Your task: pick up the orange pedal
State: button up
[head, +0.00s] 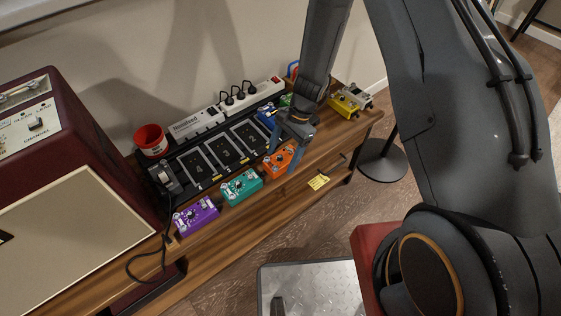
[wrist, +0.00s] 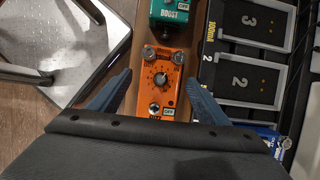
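The orange pedal (head: 279,160) sits on the wooden bench shelf in front of the black pedalboard, to the right of the teal pedal. In the wrist view the orange pedal (wrist: 162,84) lies between the two blue-grey fingers of my gripper (wrist: 160,88), with a gap on each side. My gripper (head: 293,137) is open and comes down from above over the pedal, hiding part of it in the head view. Its lower end is cut off by the gripper body in the wrist view.
The teal pedal (head: 242,186) and purple pedal (head: 196,215) stand in a row to the left. The black pedalboard (head: 205,180) runs close behind. A yellow pedal (head: 343,106) is at the bench's right end. A red cup (head: 151,141) and the amplifier (head: 75,215) are left.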

jog(key=c, duration=1.4)
jog(key=shift+o, duration=0.2)
jog(key=shift+r, duration=0.1)
